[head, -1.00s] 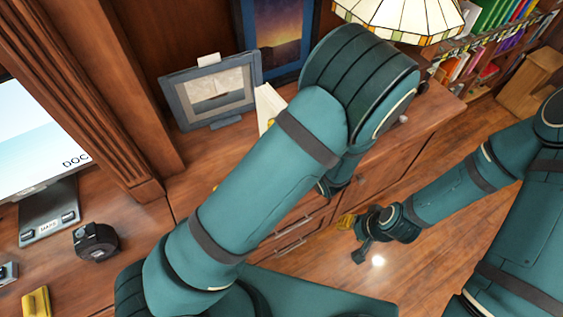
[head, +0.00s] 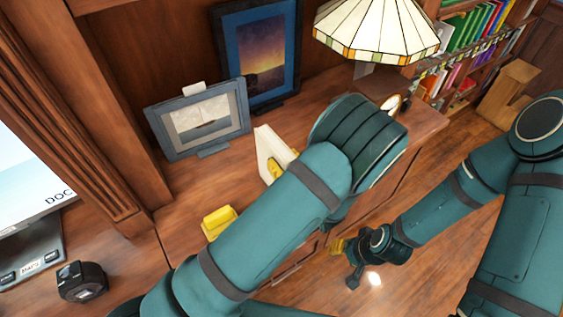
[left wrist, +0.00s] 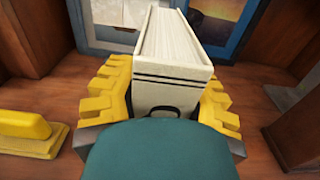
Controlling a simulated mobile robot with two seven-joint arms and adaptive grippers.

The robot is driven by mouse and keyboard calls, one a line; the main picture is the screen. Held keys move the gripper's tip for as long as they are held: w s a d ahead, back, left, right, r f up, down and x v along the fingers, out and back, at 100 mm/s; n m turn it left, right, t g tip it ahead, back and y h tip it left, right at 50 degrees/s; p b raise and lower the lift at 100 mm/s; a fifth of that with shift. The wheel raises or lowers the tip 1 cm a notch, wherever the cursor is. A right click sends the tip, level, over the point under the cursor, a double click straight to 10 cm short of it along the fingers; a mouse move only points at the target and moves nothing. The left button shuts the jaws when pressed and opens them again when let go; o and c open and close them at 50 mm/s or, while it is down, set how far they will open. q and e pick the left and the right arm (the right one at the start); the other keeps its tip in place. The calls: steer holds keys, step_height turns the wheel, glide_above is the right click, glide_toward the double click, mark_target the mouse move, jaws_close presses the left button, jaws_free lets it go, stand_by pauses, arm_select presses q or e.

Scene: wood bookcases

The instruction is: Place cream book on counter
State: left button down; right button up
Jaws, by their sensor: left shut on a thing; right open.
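The cream book (head: 271,150) is held upright over the wooden counter (head: 185,210), in front of the framed pictures. In the left wrist view the cream book (left wrist: 172,75) stands between the yellow fingers of my left gripper (left wrist: 165,100), which is shut on it. In the head view my left gripper (head: 279,168) is mostly hidden behind my arm; one yellow finger shows against the book. I cannot tell whether the book's lower edge touches the counter. My right gripper (head: 345,258) is open and empty, low over the floor at the right.
A yellow object (head: 219,222) lies on the counter left of the book. A grey photo frame (head: 198,122) and a blue-framed picture (head: 258,60) stand behind. A stained-glass lamp (head: 378,30) stands at the right. Bare counter lies between the yellow object and the grey frame.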

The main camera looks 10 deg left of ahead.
arm_select(q)
steer(key=shift+f, duration=0.25)
steer(key=c, duration=0.6)
jaws_free()
